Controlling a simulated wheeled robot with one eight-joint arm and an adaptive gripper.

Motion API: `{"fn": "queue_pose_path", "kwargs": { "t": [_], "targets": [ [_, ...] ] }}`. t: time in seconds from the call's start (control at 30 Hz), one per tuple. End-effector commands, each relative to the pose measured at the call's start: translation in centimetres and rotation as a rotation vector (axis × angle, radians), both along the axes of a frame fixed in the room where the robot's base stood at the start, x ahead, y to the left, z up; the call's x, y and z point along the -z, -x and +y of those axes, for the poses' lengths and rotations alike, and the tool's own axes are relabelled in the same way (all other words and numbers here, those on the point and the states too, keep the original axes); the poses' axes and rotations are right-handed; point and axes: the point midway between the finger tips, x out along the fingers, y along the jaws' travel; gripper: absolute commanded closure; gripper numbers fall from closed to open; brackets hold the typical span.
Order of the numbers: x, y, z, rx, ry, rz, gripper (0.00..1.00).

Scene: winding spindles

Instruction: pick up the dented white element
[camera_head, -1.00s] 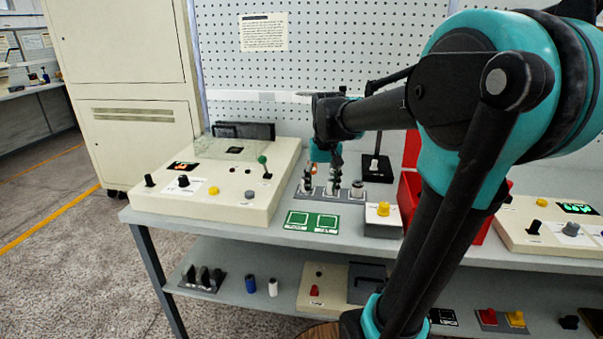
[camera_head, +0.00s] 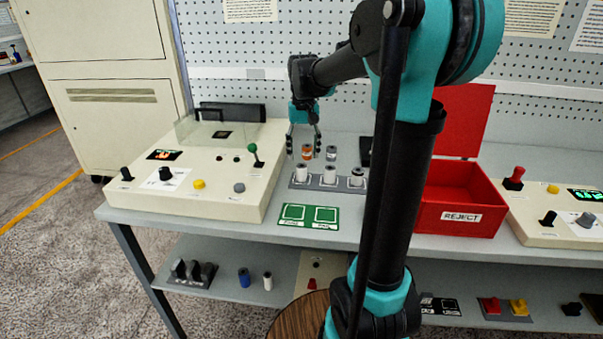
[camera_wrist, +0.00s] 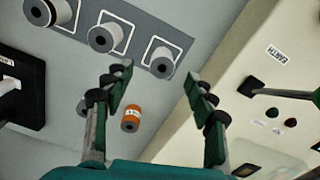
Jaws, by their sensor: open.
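Three white elements stand in a row in a grey holder (camera_head: 316,184): left (camera_head: 302,172), middle (camera_head: 330,173) and right (camera_head: 357,176). They also show in the wrist view (camera_wrist: 163,64), (camera_wrist: 102,38), (camera_wrist: 40,10); the last has a dark ring. I cannot tell which is dented. Behind the row stand an orange-banded element (camera_head: 307,153) and a grey-white one (camera_head: 331,152), the latter partly hidden by a finger in the wrist view. My gripper (camera_head: 303,148) is open and empty, pointing down near the orange-banded element and behind the holder's left end.
A control box (camera_head: 225,195) with a green-knobbed lever (camera_head: 254,155) is close on the left. A red REJECT bin (camera_head: 460,217) with its lid up stands right. The shelf below holds a blue (camera_head: 244,277) and a white (camera_head: 267,281) cylinder.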

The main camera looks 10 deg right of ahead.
Motion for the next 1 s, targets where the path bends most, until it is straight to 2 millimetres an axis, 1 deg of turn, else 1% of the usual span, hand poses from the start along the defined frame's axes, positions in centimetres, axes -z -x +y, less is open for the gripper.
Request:
{"fn": "queue_pose_path", "kwargs": {
  "t": [0.03, 0.1, 0.37, 0.53, 0.67, 0.8, 0.97, 1.0],
  "targets": [
    [0.8, -0.1, 0.0, 0.000, 0.000, 0.000, 0.44],
    [1.7, -0.1, 0.0, 0.000, 0.000, 0.000, 0.44],
    [3.4, -0.2, 0.1, 0.000, 0.000, 0.000, 0.44],
    [5.8, -0.9, 0.5, 0.000, 0.000, 0.000, 0.44],
    [7.3, -0.8, 0.4, 0.000, 0.000, 0.000, 0.44],
    [7.8, -0.8, 0.4, 0.000, 0.000, 0.000, 0.44],
    [7.8, -0.8, 0.4, 0.000, 0.000, 0.000, 0.44],
    [7.8, -0.8, 0.4, 0.000, 0.000, 0.000, 0.46]
  ]
}}
